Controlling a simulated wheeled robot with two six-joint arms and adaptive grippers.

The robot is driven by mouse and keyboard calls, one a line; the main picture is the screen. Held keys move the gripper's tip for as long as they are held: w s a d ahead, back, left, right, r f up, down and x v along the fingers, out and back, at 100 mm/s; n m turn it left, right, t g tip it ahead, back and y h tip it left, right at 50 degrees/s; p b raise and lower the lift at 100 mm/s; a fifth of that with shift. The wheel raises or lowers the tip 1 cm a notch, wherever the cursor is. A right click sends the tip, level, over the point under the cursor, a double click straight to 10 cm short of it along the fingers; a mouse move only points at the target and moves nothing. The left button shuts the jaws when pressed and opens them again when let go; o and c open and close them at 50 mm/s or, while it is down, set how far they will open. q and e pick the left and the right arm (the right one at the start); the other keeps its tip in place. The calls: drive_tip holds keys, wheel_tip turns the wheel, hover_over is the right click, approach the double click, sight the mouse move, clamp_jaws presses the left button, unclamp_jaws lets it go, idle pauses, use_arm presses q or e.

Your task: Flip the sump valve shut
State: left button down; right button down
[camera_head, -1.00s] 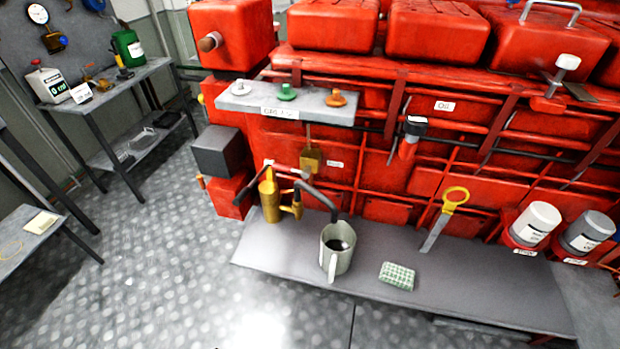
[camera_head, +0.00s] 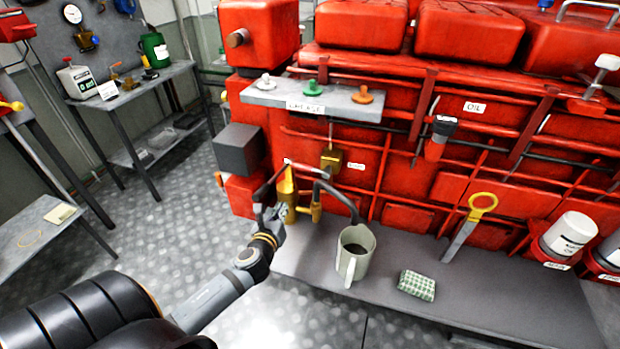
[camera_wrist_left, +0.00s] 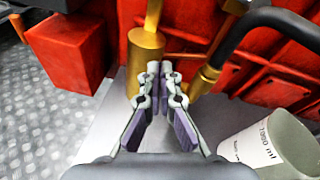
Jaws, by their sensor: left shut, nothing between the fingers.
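A brass fitting (camera_head: 316,208), probably the sump valve, sits low on the red engine; a lever on it cannot be made out clearly. A black hose (camera_head: 340,192) arcs from beside it towards the grey-white mug (camera_head: 356,250). A brass cylinder (camera_head: 284,192) with a tapered top stands just left of the fitting. My left gripper (camera_head: 272,213) is shut and empty, in front of the cylinder. In the left wrist view the fingertips (camera_wrist_left: 160,70) overlap the cylinder (camera_wrist_left: 144,58), with the fitting (camera_wrist_left: 204,80) just to their right. My right gripper is not in view.
A grey ledge (camera_head: 480,290) runs below the engine, holding the mug, a checked cloth (camera_head: 416,285) and a yellow-handled scraper (camera_head: 470,225). A dark box (camera_head: 238,150) juts out at the left. A small brass box (camera_head: 331,158) hangs above the hose.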

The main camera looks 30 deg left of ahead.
use_arm(q)
drive_tip(key=r+m, duration=0.1)
drive_tip(key=w+d+m+t, duration=0.1)
drive_tip(key=m, duration=0.1)
drive_tip(key=r+m+h, duration=0.1)
drive_tip(key=shift+w+d+r+m, duration=0.3)
drive_tip(key=shift+d+r, duration=0.05)
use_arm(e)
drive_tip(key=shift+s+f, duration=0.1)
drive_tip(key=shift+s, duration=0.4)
use_arm(q)
drive_tip(key=shift+w, duration=0.1)
